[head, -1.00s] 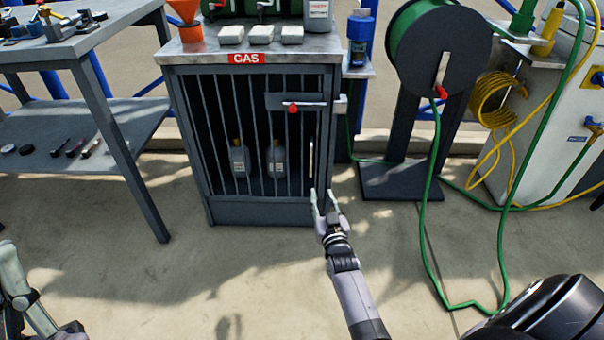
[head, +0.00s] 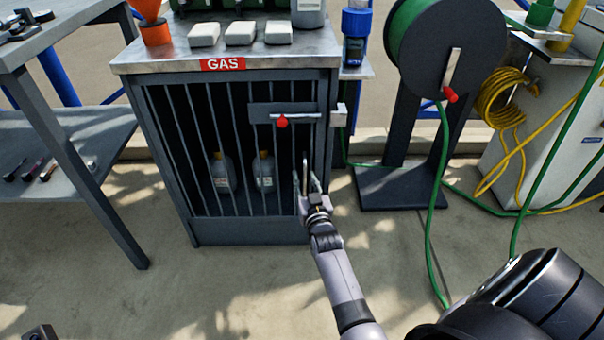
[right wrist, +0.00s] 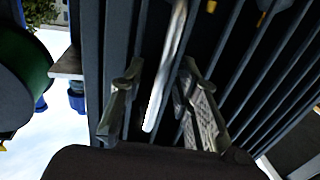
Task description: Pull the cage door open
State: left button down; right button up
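The gas cage (head: 240,232) is a dark grey cabinet with a barred door (head: 185,130), which stands shut. A bolt with a red knob (head: 282,122) sits on a plate near the door's upper right. The upright metal handle (head: 305,172) is at the door's right side and also shows in the right wrist view (right wrist: 166,70). My right gripper (head: 312,190) is open at the handle. In the right wrist view its fingers (right wrist: 155,100) stand on either side of the handle's end, with gaps visible. My left gripper is not clearly in view; only a dark piece shows at the bottom left.
Two grey bottles (head: 263,172) stand behind the bars. A steel table (head: 75,150) is at the left. A green hose reel (head: 435,50) stands right of the cage, its green hose (head: 432,230) trailing on the floor. The floor before the cage is clear.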

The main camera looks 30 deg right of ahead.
jog(key=shift+w, duration=0.15)
grip_shut()
dwell(0.4)
dwell(0.5)
